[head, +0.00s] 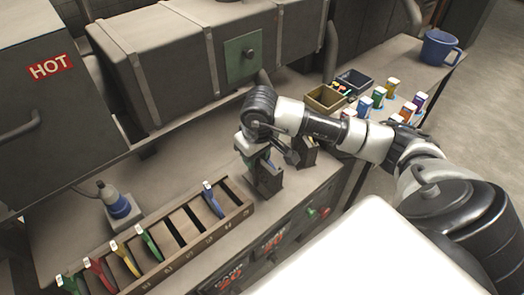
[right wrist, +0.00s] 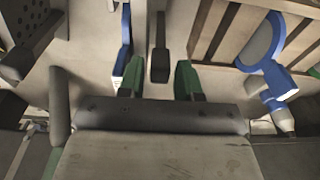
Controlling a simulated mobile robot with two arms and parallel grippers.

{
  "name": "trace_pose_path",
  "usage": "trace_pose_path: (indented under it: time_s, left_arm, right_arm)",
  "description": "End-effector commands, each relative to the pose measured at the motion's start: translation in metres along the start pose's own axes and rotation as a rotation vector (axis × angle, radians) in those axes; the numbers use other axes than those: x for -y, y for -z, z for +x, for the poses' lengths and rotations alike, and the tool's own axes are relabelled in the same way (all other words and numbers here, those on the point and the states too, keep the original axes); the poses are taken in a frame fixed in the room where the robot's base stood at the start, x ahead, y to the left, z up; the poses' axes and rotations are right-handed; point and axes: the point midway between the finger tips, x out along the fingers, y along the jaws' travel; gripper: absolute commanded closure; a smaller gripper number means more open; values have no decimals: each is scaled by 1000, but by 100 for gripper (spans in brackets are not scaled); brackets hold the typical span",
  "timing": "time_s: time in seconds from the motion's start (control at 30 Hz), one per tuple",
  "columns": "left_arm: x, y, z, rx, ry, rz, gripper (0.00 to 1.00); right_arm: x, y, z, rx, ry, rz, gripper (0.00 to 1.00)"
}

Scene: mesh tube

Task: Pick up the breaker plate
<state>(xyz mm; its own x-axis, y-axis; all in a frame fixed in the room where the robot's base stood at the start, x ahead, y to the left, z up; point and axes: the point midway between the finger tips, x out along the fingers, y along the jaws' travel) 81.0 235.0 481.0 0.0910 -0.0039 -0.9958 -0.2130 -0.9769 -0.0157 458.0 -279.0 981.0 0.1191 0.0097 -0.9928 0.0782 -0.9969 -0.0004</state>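I cannot single out the breaker plate with certainty. A dark plate with small holes (right wrist: 25,22) shows at the top left of the right wrist view, cut off by the edge. My right gripper (right wrist: 160,78) has two green fingers standing apart, with a slim dark upright piece (right wrist: 160,45) in view between and beyond them; contact cannot be told. In the head view my right gripper (head: 262,158) is low over the bench beside the far end of the wooden slotted rack (head: 238,214), partly hidden by its own wrist. My left gripper is out of view.
The rack holds several colour-handled tools, including a blue one (head: 212,198). A blue and white device (head: 119,204) stands behind it. Small bins (head: 326,99), several coloured bottles (head: 379,97) and a blue mug (head: 438,47) are at the right. The machine (head: 160,60) borders the back.

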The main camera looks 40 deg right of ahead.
Motion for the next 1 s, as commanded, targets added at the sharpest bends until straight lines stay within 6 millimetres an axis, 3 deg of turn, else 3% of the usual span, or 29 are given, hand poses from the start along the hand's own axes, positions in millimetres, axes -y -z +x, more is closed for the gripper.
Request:
trace_pose_path:
  time_s: [0.33, 0.57, 1.0]
  left_arm:
    - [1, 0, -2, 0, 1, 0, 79]
    - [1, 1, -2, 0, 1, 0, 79]
    - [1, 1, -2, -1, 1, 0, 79]
  right_arm:
    - [0, 0, 12, -1, -1, 0, 66]
    - [0, 0, 11, -1, -1, 0, 100]
    - [0, 0, 11, -1, -1, 0, 100]
